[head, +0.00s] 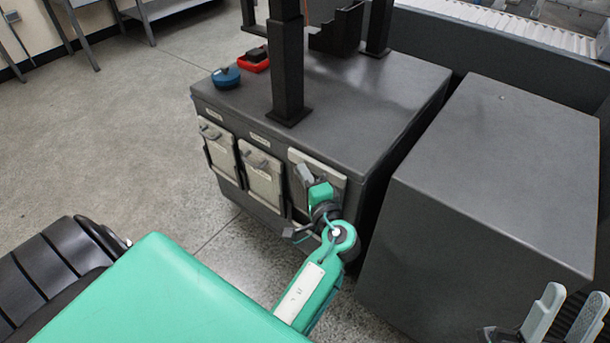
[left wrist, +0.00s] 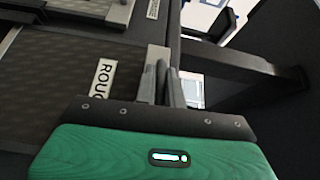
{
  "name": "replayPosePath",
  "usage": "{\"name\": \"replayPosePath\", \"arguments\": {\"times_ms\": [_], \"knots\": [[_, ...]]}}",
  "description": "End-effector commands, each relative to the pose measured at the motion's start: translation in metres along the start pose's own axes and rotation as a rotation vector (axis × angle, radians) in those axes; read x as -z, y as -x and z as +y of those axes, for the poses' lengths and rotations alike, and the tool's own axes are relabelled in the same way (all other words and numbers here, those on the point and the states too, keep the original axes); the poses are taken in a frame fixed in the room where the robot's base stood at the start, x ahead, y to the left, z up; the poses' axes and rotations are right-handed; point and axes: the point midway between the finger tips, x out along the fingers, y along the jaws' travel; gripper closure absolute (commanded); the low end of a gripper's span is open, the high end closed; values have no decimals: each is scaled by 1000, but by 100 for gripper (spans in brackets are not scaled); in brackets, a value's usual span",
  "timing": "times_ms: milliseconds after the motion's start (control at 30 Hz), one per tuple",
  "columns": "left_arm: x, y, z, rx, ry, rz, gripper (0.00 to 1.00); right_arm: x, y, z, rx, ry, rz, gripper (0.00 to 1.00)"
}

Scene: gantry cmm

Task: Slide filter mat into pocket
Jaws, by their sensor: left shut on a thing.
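A dark grey cabinet (head: 330,110) has three pale panels across its front, which look like filter mats in their pockets. My left gripper (head: 304,180) is at the rightmost pale panel (head: 327,163), which I take as the filter mat. Its fingers (left wrist: 163,82) are together in the left wrist view, by a pale edge (left wrist: 157,58). The fingers and wrist hide much of this panel and its pocket, so I cannot tell how deep it sits. My right gripper (head: 568,318) is at the lower right, open and empty, away from the cabinet.
Two more panels, left (head: 217,145) and middle (head: 263,178), sit to the left. Black posts (head: 286,60), a blue round item (head: 226,77) and a red tray (head: 254,65) are on top. A dark box (head: 495,170) stands close on the right.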

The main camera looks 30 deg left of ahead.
Motion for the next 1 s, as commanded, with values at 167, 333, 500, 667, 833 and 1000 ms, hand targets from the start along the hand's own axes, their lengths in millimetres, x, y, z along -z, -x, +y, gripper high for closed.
{"name": "replayPosePath", "arguments": {"times_ms": [167, 333, 500, 667, 833, 1000], "knots": [[0, 0, 0, 0, 0, 0, 100, 1, -2, 0, 0, 0, 0, 64], [0, 0, 4, 0, 0, 0, 100, -1, 2, 0, 0, 0, 0, 64], [0, 0, 11, 0, 0, 0, 100, -4, 6, 0, 0, 0, 0, 64], [-1, 0, 17, 0, 1, 0, 100, -6, 10, 0, 0, 0, 0, 64], [-1, 0, 18, 1, 1, 0, 100, -6, 10, 0, 0, 0, 0, 64], [-1, 0, 18, 1, 1, 0, 100, -6, 10, 0, 0, 0, 0, 64]]}}
